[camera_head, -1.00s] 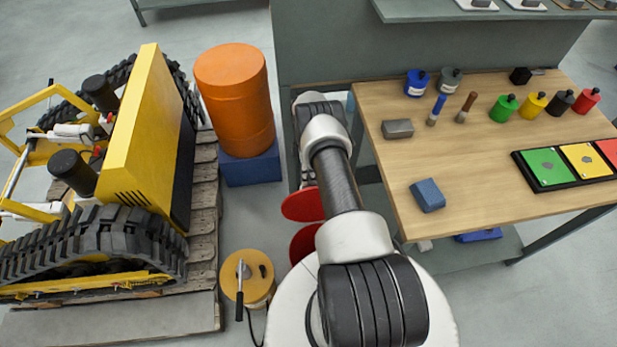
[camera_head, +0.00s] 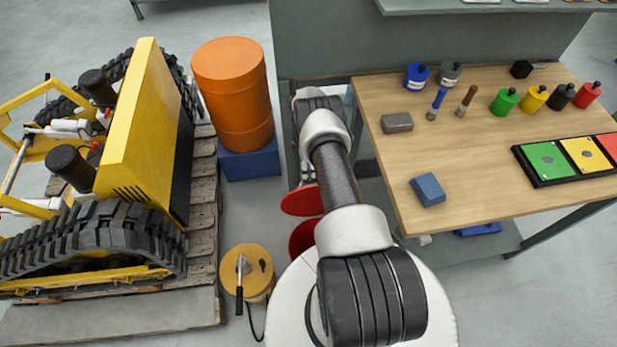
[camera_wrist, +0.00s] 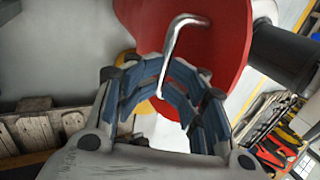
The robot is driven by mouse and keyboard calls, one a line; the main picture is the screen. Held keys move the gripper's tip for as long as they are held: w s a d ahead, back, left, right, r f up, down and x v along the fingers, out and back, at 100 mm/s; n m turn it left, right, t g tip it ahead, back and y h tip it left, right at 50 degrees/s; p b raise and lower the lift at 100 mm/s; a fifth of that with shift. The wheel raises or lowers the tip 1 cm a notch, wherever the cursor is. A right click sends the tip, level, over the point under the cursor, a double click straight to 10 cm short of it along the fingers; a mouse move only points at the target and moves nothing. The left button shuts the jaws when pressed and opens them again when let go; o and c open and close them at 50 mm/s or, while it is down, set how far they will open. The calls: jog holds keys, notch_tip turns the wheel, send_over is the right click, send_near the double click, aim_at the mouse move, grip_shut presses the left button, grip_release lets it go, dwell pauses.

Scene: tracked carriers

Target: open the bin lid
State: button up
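Two red round shapes show left of my arm in the head view, one above the other. The upper red disc (camera_head: 300,200) and the lower red part (camera_head: 304,238) are both partly hidden by my arm, and I cannot tell which is the lid. In the wrist view a red lid (camera_wrist: 226,50) fills the top middle. A bent silver handle (camera_wrist: 172,45) stands out from it. My gripper (camera_wrist: 166,76) has its blue-padded fingers curled together in an arch, with the tips on either side of the handle rod.
A wooden workbench (camera_head: 460,180) with blocks, weights and coloured plates stands at the right. An orange drum (camera_head: 233,95) on a blue block stands at the left, beside a yellow tracked carrier (camera_head: 140,125) on a pallet. A yellow round unit (camera_head: 246,270) with a lever sits on the floor.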

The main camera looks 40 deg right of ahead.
jog(key=v, duration=1.1)
